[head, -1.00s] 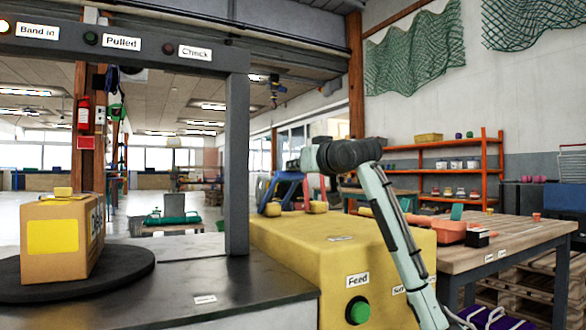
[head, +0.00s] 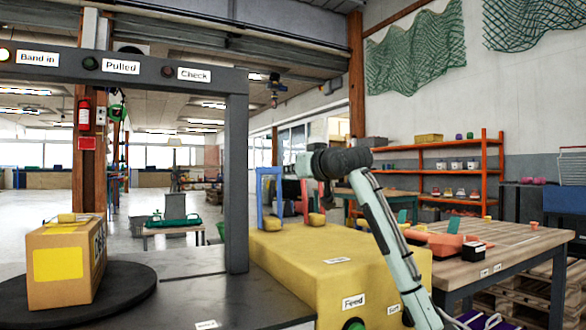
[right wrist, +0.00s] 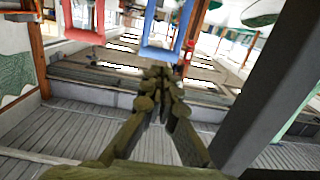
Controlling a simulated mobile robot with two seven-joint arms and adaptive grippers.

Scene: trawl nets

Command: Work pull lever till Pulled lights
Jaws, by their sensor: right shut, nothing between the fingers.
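The dark green lamp (head: 90,63) beside the Pulled label (head: 121,67) is unlit on the overhead beam. A blue loop-shaped lever (head: 261,200) and a red one (head: 305,202) stand on the yellow console (head: 300,255); no readable label shows which is the pull lever. My right gripper (head: 324,195) is above the console near the red lever, partly hidden by its own arm. In the right wrist view its fingers (right wrist: 160,78) are shut and empty. The red lever (right wrist: 85,38) and blue lever (right wrist: 163,55) show beyond them, apart from the fingertips. My left gripper is out of view.
The Band in lamp (head: 5,53) glows; the Check lamp (head: 167,72) is dark. A grey post (head: 237,170) stands left of the levers. A carton (head: 62,262) sits on a dark turntable (head: 130,285). A green Feed button (head: 354,324) is on the console front. A wooden table (head: 530,245) stands right.

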